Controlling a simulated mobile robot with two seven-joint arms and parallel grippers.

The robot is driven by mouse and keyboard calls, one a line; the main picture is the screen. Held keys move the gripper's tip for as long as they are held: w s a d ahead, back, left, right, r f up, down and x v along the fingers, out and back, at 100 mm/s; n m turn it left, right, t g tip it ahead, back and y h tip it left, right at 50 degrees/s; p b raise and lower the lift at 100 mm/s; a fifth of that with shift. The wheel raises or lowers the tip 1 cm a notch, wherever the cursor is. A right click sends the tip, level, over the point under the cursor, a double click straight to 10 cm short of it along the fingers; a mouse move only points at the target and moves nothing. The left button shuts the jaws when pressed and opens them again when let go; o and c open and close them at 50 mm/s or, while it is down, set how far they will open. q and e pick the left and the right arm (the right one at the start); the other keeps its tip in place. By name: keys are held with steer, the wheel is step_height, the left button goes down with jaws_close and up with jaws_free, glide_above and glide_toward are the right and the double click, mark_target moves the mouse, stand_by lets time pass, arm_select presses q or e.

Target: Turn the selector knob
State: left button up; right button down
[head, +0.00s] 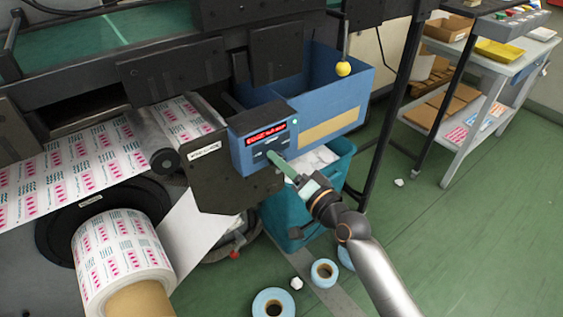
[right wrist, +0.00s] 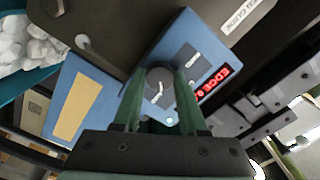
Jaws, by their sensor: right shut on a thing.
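The selector knob (right wrist: 160,92) is a dark round knob with a white pointer mark, on the blue control box (head: 245,152). In the head view my right gripper's tips hide most of it. My right gripper (right wrist: 158,78) has two green fingers, one on each side of the knob, and is shut on it. In the head view the right gripper (head: 272,157) reaches the box's lower front from the lower right. A lit red display (head: 267,134) sits above the knob; it also shows in the right wrist view (right wrist: 215,82). My left gripper is not in view.
A dark plate (head: 215,180) stands left of the box. A printed label roll (head: 120,255) is at lower left. A teal bin (head: 330,170) with white scraps is beneath and behind my gripper. Blue-edged rolls (head: 272,303) lie on the floor. A cart (head: 470,90) stands at right.

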steer(key=shift+c, duration=2.2)
jaws_free()
steer(key=v, duration=1.2)
steer(key=shift+s+d, duration=0.15)
steer(key=shift+s, duration=0.05)
steer(key=shift+f, duration=0.1)
